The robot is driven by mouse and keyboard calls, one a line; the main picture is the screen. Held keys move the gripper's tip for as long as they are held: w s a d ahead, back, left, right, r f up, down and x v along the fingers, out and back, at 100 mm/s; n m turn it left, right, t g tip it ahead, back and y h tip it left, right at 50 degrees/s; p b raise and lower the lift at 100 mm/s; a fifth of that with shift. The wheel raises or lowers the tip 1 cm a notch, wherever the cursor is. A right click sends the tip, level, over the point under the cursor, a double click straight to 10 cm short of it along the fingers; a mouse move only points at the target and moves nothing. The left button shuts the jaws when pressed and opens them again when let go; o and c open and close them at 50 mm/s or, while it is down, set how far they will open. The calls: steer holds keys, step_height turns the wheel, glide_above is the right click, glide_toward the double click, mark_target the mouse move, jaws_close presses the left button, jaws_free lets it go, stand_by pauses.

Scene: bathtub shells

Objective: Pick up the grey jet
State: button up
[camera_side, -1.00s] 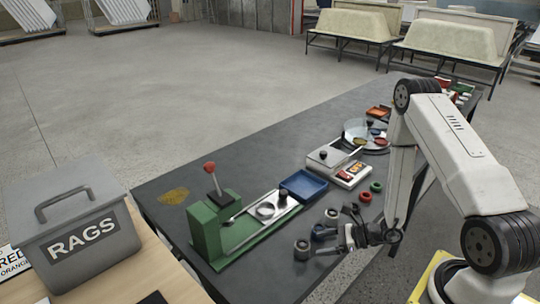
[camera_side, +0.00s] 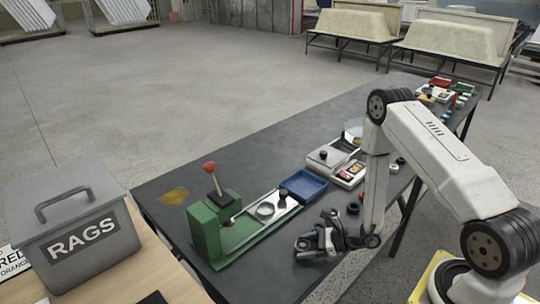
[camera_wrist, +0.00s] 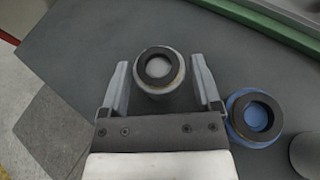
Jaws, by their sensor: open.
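The grey jet (camera_wrist: 158,69), a round grey piece with a black ring on top, stands on the dark bench between the two fingers of my gripper (camera_wrist: 160,61) in the wrist view. The fingers are open, with a gap visible on each side of the jet. In the side view my gripper (camera_side: 318,238) is low over the bench near its front edge, and the grey jet (camera_side: 302,244) shows partly beside the fingers. A blue jet (camera_wrist: 255,118) with a black ring stands just outside the right finger. In the side view the gripper mostly hides it.
Another grey piece (camera_wrist: 306,155) is cut off at the wrist view's right edge. A green fixture (camera_side: 208,228) with a red-knobbed lever stands left of my gripper. A blue tray (camera_side: 303,186) and a white box (camera_side: 335,165) lie farther back.

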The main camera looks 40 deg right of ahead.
mark_target(302, 244)
steer(key=shift+w+a+f, duration=0.25)
steer(key=shift+w+a, duration=0.1)
steer(key=shift+w, duration=0.1)
steer(key=c, duration=1)
steer(key=shift+r, duration=0.15)
steer(key=shift+c, duration=0.2)
steer(key=shift+r, duration=4.9)
